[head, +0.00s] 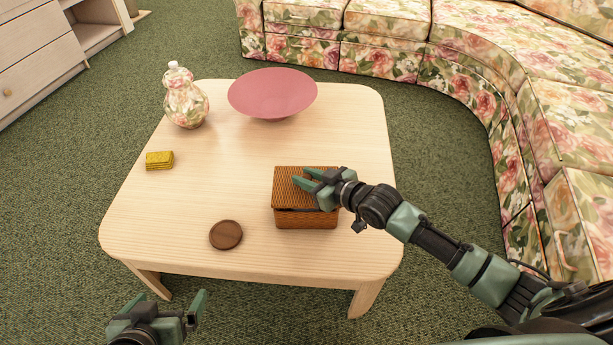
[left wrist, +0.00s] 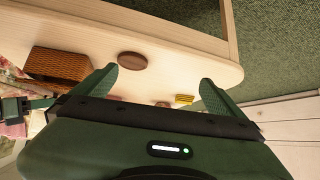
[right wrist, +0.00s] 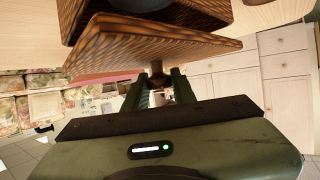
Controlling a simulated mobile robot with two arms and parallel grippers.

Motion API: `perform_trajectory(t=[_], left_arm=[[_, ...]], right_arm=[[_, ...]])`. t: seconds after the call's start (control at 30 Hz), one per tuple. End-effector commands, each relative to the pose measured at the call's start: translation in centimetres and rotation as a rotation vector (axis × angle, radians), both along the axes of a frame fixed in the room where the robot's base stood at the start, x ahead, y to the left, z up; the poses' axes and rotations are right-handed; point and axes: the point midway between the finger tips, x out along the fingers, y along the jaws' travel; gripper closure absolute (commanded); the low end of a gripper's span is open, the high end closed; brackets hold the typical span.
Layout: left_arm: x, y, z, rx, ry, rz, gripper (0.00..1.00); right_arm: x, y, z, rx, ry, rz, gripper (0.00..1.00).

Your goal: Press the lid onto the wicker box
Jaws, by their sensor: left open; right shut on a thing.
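The brown wicker box (head: 307,220) stands near the front right of the wooden table. Its dark opening shows in the right wrist view (right wrist: 72,18). The woven lid (head: 287,193) is over the box, slightly tilted, with a dark gap along the front edge. My right gripper (head: 304,178) is shut on the lid's small knob (right wrist: 156,76). Whether the lid touches the rim anywhere I cannot tell. My left gripper (head: 160,304) is open and empty, in front of the table's front left edge. The box also shows in the left wrist view (left wrist: 62,66).
On the table (head: 190,205) are a round brown coaster (head: 226,235) left of the box, a yellow sponge-like block (head: 159,160), a floral vase (head: 185,98) and a wide pink bowl (head: 272,92). A floral sofa (head: 480,60) stands behind and right.

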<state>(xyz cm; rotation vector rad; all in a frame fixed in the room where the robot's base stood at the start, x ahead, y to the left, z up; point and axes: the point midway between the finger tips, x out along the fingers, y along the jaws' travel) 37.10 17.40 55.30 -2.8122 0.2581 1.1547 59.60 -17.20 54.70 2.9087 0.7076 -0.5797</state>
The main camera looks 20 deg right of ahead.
Motion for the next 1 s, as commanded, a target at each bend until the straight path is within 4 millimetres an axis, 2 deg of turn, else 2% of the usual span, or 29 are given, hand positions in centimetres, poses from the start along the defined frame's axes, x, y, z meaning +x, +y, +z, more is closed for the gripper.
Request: perform_trajectory(t=[1.0], left_arm=[[-1.5, 0.5, -0.9, 0.017, 0.079, 0.007, 0.0]], right_arm=[[0.0, 0.0, 0.0, 0.0, -0.001, 0.0, 1.0]])
